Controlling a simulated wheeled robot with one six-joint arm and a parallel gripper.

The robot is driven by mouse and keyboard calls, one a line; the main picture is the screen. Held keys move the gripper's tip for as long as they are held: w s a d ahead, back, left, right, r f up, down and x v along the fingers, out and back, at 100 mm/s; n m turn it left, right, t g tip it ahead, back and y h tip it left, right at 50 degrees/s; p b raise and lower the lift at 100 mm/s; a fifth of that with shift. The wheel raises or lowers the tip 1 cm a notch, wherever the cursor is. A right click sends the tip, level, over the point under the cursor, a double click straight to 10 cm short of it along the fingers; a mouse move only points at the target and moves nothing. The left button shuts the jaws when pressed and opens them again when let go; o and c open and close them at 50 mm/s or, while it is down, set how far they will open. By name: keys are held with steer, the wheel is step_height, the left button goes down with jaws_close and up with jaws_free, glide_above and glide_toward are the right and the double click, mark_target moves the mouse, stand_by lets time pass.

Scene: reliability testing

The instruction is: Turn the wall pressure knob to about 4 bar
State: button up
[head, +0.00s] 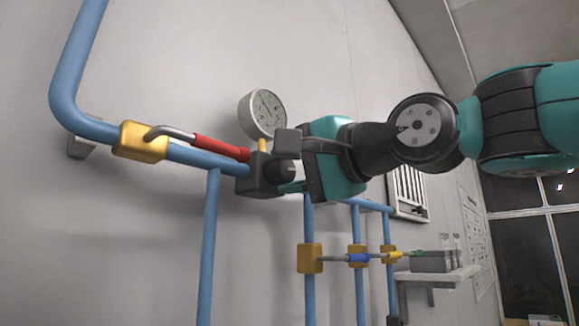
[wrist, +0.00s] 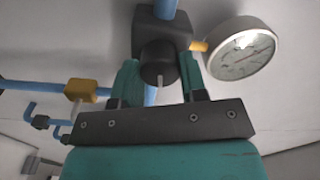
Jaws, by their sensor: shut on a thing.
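The black pressure knob (head: 282,172) sits on the front of a dark regulator block (head: 260,187) on the blue pipe. In the wrist view the knob (wrist: 158,62) shows a pale mark on its front, pointing toward my gripper's palm. My gripper (head: 292,180) reaches in from the right with teal fingers. In the wrist view my gripper (wrist: 160,76) has one finger on each side of the knob and is shut on it. The round white gauge (head: 262,114) is joined to the block by a brass stem; it also shows in the wrist view (wrist: 240,50). Its reading is too small to tell.
A red-handled lever (head: 220,147) on a yellow valve (head: 141,141) lies along the pipe, left of the block. A shelf (head: 437,275) holds grey boxes at right.

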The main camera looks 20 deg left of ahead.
stand_by(0.4)
steer(key=o, duration=0.9)
steer(key=shift+d, duration=0.15)
steer(key=shift+s+d+f+b, duration=0.1)
steer(key=shift+s+d+b, duration=0.05)
steer(key=shift+d+b, duration=0.2)
steer(key=shift+b+v, duration=3.15)
steer(key=shift+v, duration=5.1)
